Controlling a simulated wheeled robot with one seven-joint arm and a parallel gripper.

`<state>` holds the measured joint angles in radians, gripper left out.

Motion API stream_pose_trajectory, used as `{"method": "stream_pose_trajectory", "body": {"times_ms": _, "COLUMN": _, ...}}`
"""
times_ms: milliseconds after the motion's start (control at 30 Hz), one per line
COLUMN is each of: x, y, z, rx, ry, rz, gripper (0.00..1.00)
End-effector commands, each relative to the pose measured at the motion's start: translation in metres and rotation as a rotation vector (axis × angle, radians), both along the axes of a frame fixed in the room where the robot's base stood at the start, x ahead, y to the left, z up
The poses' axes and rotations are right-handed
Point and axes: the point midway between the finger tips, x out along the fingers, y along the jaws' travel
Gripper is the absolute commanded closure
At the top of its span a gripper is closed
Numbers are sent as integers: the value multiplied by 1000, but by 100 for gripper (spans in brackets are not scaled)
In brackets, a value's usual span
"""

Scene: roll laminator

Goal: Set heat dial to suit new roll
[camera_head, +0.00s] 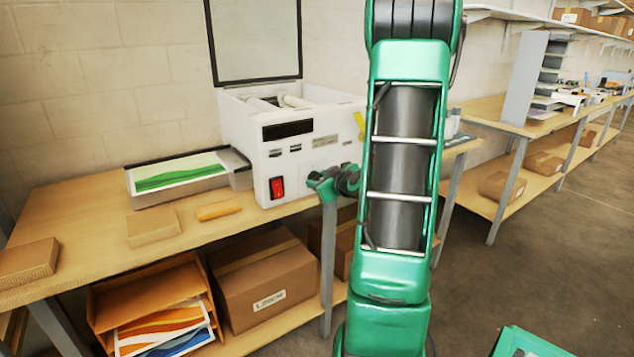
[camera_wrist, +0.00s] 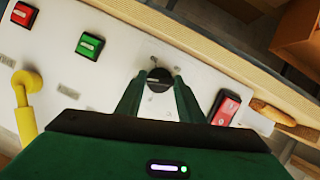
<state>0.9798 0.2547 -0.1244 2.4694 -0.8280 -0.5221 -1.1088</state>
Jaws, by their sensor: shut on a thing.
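The white laminator (camera_head: 300,140) stands on the wooden bench with its lid raised. In the wrist view its front panel (camera_wrist: 110,70) is tilted in the picture. The black heat dial (camera_wrist: 158,80) sits on that panel between the two green fingers of my gripper (camera_wrist: 158,92). The fingers are closed on the dial's sides. A pale mark shows on the dial, but its setting is too small to read. In the head view my gripper (camera_head: 322,184) is at the lower right of the panel, and my arm hides part of the machine. White rollers (camera_head: 290,101) show inside the open top.
On the panel are a red rocker switch (camera_wrist: 225,107), a green button (camera_wrist: 90,45), a red button (camera_wrist: 23,14) and a yellow lever (camera_wrist: 25,110). A tray of printed sheets (camera_head: 180,175) sits left of the laminator.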

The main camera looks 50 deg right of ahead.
Motion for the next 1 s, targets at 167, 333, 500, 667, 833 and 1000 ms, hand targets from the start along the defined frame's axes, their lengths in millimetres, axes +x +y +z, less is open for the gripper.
{"method": "stream_pose_trajectory", "body": {"times_ms": 167, "x": 1, "y": 2, "z": 0, "rx": -23, "ry": 4, "rz": 4, "gripper": 88}}
{"method": "stream_pose_trajectory", "body": {"times_ms": 333, "x": 2, "y": 2, "z": 0, "rx": -29, "ry": 5, "rz": 4, "gripper": 88}}
{"method": "stream_pose_trajectory", "body": {"times_ms": 500, "x": 2, "y": 3, "z": 0, "rx": -28, "ry": 5, "rz": 5, "gripper": 88}}
{"method": "stream_pose_trajectory", "body": {"times_ms": 667, "x": 2, "y": 3, "z": 0, "rx": -28, "ry": 5, "rz": 5, "gripper": 47}}
{"method": "stream_pose_trajectory", "body": {"times_ms": 833, "x": 1, "y": 2, "z": 0, "rx": -29, "ry": 6, "rz": 3, "gripper": 47}}
{"method": "stream_pose_trajectory", "body": {"times_ms": 1000, "x": 0, "y": 2, "z": 1, "rx": -29, "ry": 6, "rz": 2, "gripper": 47}}
